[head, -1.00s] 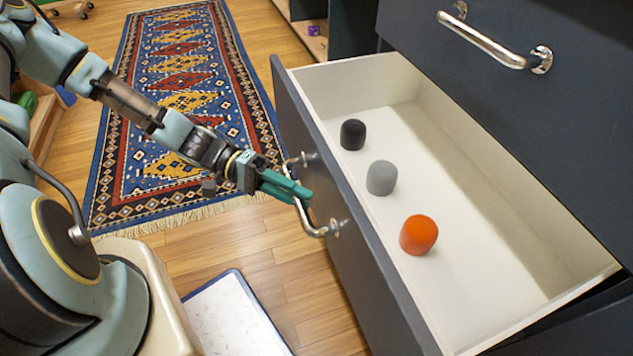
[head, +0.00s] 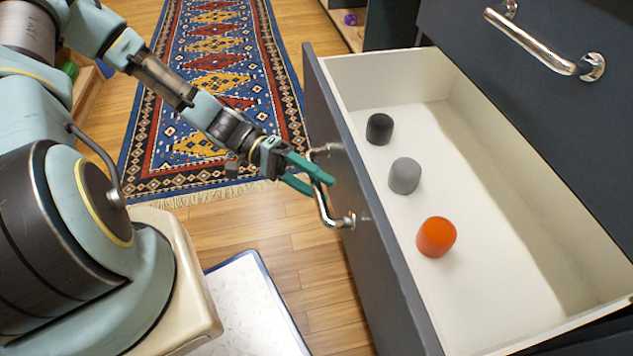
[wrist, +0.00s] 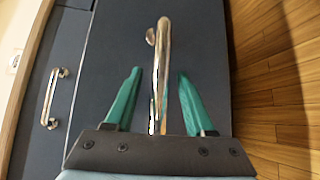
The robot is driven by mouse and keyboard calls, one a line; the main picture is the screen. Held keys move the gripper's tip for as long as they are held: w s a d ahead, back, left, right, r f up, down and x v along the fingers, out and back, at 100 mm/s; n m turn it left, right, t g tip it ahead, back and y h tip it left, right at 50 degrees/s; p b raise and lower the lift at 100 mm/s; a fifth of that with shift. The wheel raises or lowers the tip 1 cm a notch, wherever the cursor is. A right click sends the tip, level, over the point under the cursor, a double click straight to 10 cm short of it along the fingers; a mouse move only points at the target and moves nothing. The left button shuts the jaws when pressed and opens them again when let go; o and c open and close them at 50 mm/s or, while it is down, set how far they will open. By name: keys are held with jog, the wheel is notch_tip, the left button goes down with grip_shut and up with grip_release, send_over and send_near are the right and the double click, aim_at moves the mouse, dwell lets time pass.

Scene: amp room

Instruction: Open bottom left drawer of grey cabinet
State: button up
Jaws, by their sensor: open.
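The grey cabinet's lower drawer (head: 357,215) stands pulled far out, its white inside showing in the head view. Its silver bar handle (head: 322,205) is on the front face. My gripper (head: 318,185) is open at this handle. In the wrist view my gripper (wrist: 155,85) has one green finger on each side of the handle (wrist: 162,60), with a gap to each finger. Inside the drawer lie a black piece (head: 379,129), a grey piece (head: 404,176) and an orange piece (head: 436,237).
Another drawer front with a silver handle (head: 540,42) is above. A patterned rug (head: 215,80) lies on the wooden floor (head: 265,225). A white board with a blue edge (head: 252,305) lies near my base. An open shelf with a purple item (head: 350,18) is at the back.

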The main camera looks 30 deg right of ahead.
jog(key=p+v, duration=0.1)
jog(key=v, duration=0.9)
jog(key=shift+w+a, duration=0.2)
jog(key=shift+w, duration=0.15)
